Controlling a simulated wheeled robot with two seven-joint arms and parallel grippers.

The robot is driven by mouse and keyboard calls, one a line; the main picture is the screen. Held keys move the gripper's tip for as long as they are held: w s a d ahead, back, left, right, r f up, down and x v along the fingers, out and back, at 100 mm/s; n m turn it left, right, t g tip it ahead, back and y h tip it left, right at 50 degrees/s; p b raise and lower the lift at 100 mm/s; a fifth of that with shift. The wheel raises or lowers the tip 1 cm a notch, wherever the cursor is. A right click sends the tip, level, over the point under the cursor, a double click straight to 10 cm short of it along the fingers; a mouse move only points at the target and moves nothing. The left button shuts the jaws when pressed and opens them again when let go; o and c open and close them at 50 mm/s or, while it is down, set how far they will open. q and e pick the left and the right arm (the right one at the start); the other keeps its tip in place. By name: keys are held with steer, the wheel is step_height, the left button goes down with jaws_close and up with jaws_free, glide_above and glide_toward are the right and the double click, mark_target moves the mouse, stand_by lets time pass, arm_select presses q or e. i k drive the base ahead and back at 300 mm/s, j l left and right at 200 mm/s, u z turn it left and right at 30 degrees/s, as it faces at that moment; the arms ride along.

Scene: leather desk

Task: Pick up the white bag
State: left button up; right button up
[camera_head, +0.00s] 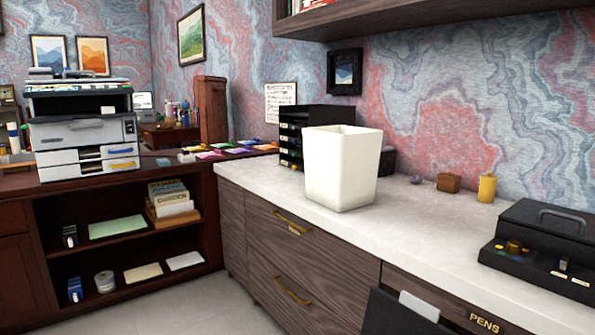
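The white bag appears to be the tall white open-topped container (340,170), which looks like a square bin that narrows toward its base. It stands upright on the pale countertop (420,228), near its front edge. Its inside is mostly hidden by its front walls. Neither of my grippers is in view, so nothing is seen touching the white container.
A black drawer organizer (292,140) stands just behind the container. A black case (545,245) sits at the right, with a yellow cylinder (487,188) and a small brown box (449,183) behind. A printer (82,130) is far left. The counter between container and case is clear.

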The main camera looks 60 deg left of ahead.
mark_target(341, 162)
steer(key=u, duration=1.65)
